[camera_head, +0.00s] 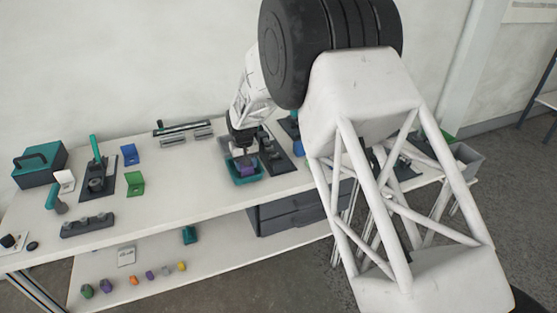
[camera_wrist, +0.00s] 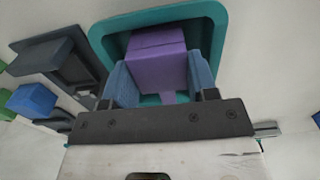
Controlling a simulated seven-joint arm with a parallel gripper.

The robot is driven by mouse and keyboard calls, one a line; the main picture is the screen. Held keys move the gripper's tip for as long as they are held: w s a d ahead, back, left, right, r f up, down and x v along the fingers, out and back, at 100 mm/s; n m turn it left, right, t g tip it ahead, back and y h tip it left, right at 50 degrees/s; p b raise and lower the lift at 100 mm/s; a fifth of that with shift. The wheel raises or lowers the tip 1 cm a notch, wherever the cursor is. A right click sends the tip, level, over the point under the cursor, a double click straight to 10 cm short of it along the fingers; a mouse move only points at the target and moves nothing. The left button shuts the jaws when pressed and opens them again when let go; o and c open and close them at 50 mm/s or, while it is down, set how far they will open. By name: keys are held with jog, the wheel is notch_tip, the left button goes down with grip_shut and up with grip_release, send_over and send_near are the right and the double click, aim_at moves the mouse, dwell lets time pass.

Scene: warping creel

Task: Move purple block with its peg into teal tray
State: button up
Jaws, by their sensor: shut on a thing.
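The purple block (camera_wrist: 158,68) is between the two blue-grey fingers of my gripper (camera_wrist: 160,78), which is shut on it. A narrow purple part, which may be its peg, shows at the block's near side. The teal tray (camera_wrist: 214,22) lies behind and around the block in the wrist view, so the block is over or inside the tray. I cannot tell whether it touches the tray floor. In the head view my gripper (camera_head: 241,148) points down at the teal tray (camera_head: 249,180), with the purple block (camera_head: 245,166) under it.
A dark fixture (camera_head: 274,152) stands close right of the tray. Blue block (camera_head: 129,154), green block (camera_head: 135,183) and a dark stand with teal handle (camera_head: 97,179) are to the left. A grey rail (camera_head: 88,225) lies near the front edge.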

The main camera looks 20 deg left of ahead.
jog(key=shift+f, duration=0.4)
dwell(0.3)
jog(key=o, duration=0.7)
jog(key=shift+r, duration=0.15)
jog(key=shift+r, duration=3.35)
jog(key=o, duration=0.6)
jog(key=shift+c, duration=0.2)
